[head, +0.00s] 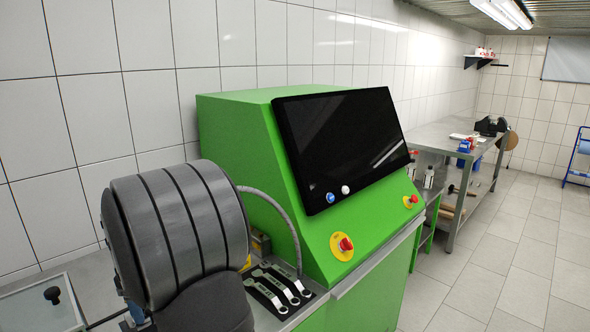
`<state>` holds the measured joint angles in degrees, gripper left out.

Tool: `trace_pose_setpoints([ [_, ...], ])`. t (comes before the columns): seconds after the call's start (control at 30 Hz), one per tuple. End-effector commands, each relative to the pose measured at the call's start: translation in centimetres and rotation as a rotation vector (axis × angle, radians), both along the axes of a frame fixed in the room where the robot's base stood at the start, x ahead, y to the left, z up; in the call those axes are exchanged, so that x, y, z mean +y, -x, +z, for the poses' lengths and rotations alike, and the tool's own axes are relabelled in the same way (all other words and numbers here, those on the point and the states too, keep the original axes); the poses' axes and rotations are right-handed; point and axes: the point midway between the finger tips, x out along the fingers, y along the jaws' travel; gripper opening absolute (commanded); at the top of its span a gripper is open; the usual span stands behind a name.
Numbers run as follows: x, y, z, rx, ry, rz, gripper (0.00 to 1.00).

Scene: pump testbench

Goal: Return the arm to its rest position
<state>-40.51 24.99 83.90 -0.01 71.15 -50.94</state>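The green testbench cabinet (236,150) stands against the tiled wall. Its large black screen (345,140) is dark and tilted back.
A metal workbench (440,137) with small items stands farther back.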

Motion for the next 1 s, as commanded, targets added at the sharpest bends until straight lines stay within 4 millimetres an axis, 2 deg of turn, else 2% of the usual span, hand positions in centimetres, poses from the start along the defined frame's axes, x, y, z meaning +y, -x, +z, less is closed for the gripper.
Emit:
trace_pose_setpoints([
  [0.3,0.0,0.0,2.6,-0.001,-0.001,0.0,0.71],
  [0.5,0.0,0.0,3.3,-0.001,-0.001,0.0,0.71],
  [0.83,0.0,0.0,3.1,0.0,0.0,0.0,0.71],
  [1.0,0.0,0.0,1.2,0.002,0.001,0.0,0.71],
])
